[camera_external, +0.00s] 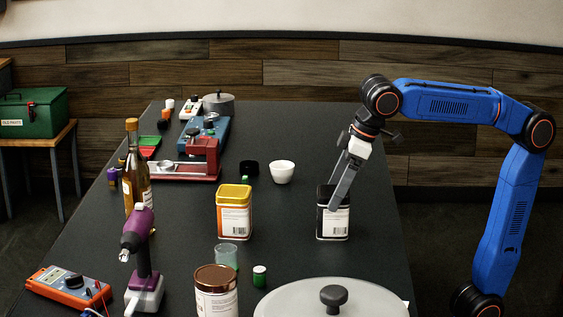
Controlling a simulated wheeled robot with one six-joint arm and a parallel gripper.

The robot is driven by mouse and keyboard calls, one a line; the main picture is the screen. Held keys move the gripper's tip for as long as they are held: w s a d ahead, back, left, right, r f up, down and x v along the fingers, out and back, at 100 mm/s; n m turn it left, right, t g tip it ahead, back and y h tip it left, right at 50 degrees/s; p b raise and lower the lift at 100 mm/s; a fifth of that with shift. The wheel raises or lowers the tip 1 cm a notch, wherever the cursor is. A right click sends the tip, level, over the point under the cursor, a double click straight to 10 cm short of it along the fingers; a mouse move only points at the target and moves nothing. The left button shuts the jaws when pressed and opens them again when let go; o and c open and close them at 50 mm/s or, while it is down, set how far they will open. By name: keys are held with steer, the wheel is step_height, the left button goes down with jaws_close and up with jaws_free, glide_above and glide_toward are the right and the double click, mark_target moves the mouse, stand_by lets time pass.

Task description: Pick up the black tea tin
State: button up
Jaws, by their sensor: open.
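The black tea tin (333,222) stands upright on the dark table, right of the middle. It has a black lid and a white label on its front. My gripper (337,204) reaches down over the tin from the upper right, and its fingers overlap the tin's top and front in the picture. The jaws are open. One finger hides part of the tin's lid and front. I cannot tell whether the fingers touch the tin.
A yellow-lidded tin (234,212) stands to the left, with a white bowl (282,172) behind. A large round grey lid (300,303) with a black knob is in front. A brown-lidded jar (216,290) and purple drill (139,250) stand front left. The table right of the tin is clear.

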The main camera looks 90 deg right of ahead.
mark_target(331, 226)
steer(key=shift+d+x, duration=0.15)
steer(key=shift+x, duration=1.3)
steer(key=shift+d+x, duration=0.15)
steer(key=shift+x, duration=1.3)
steer(key=c, duration=1.3)
